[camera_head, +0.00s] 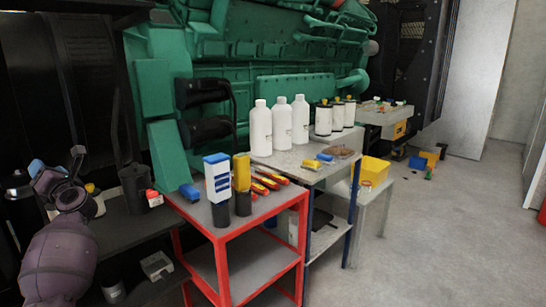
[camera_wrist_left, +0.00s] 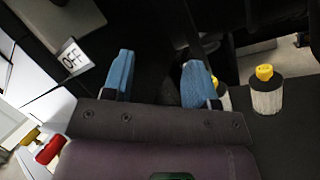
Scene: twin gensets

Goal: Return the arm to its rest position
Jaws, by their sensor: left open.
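My left arm comes in from the left in the head view, with its purple-grey link upright in the lower left. My left gripper (camera_head: 57,163) is at the top of it, its blue-tipped fingers apart. The left wrist view shows the gripper (camera_wrist_left: 160,78) open, with nothing between the blue fingertips. It is over or beside the dark bench (camera_head: 122,232) at the left, apart from the red cart. My right gripper is in neither view.
The red cart (camera_head: 262,235) carries bottles and tools. White bottles (camera_head: 261,128) stand behind it by the green genset (camera_head: 215,60). The floor (camera_head: 450,235) at the right is mostly clear.

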